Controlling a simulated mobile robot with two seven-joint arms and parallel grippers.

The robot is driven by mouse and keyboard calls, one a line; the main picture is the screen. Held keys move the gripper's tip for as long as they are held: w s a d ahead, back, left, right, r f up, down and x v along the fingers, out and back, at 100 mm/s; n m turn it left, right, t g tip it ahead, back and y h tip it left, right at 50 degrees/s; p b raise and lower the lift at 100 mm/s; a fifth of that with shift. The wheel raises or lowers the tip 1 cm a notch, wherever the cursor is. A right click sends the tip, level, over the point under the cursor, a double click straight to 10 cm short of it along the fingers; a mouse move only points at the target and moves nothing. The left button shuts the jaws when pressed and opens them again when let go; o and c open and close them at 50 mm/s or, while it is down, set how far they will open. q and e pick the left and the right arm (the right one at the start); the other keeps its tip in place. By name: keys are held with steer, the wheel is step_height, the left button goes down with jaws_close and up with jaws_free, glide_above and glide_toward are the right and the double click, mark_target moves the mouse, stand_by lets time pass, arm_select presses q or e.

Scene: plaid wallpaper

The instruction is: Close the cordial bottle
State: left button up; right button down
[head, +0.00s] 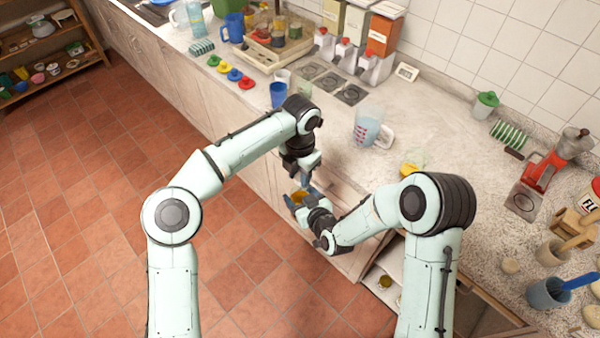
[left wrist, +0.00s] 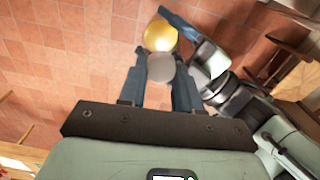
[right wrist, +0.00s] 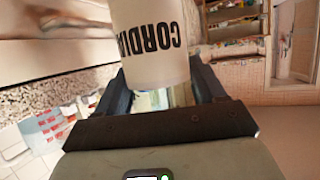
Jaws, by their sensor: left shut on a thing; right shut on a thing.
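My right gripper (right wrist: 150,95) is shut on the cordial bottle (right wrist: 150,45), a white body with black CORDIAL lettering that reads upside down in the right wrist view. In the head view a yellow-orange part of what it holds (head: 299,197) shows at my right gripper, in front of the counter. My left gripper (left wrist: 158,72) is shut on a small pale grey round piece (left wrist: 161,68), which looks like a cap. In the left wrist view a yellow round part (left wrist: 160,36) lies just beyond that piece, between my right fingers. I cannot tell whether the two touch.
The counter edge and cabinet fronts are close behind both grippers. A measuring jug (head: 367,128), a blue cup (head: 277,95) and a yellow item (head: 410,169) stand on the counter. A drawer or door (head: 385,270) is open at lower right. The tiled floor on the left is clear.

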arm_select(q)
steer(key=shift+r, duration=0.1)
stand_by(0.3)
steer(key=o, duration=1)
steer(key=shift+r, duration=2.3)
steer(key=shift+c, duration=0.3)
